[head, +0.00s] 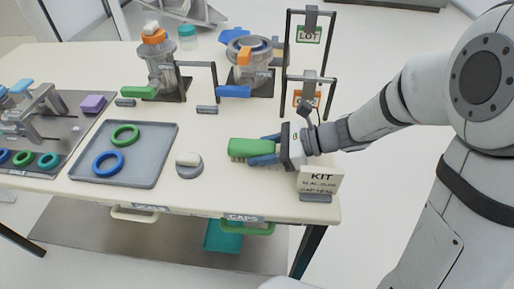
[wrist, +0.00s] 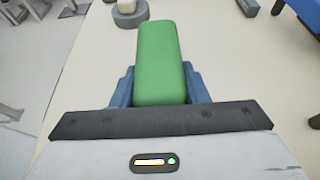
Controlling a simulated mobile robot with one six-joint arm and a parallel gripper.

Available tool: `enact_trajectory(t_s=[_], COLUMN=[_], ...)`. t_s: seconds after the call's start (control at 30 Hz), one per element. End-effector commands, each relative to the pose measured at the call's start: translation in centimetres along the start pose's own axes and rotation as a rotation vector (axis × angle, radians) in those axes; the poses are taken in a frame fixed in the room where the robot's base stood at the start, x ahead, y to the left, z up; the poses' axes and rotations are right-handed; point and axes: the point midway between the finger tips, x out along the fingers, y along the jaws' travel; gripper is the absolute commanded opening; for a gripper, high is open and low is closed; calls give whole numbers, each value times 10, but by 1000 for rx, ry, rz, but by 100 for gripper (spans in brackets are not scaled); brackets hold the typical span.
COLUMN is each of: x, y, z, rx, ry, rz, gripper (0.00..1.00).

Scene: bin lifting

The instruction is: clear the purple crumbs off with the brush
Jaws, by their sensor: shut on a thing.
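A green brush (head: 252,148) with short bristles along its lower side is held over the right part of the cream table. My gripper (head: 264,149) has its blue fingers shut on the brush. In the wrist view the green brush (wrist: 160,60) sticks out forward between the two blue fingers of my gripper (wrist: 160,88). I cannot make out any purple crumbs in either view. A purple block (head: 93,103) lies on the grey mat at the left.
Left of the brush stand a small round grey stand with a white piece (head: 188,164) and a grey tray (head: 128,178) with a green and a blue ring. The KIT sign (head: 320,181) is close below my wrist. Jars (head: 156,70) and label frames (head: 309,35) stand behind.

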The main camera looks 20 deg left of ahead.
Motion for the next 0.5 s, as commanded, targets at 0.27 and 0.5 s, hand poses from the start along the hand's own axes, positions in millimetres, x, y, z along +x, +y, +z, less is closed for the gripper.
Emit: enact_trajectory(t_s=[0.27,0.5], x=[-13,-32], y=[0,0], z=[-4,-11], rx=[1,2], ry=[2,0], rz=[-2,-2], gripper=[17,17])
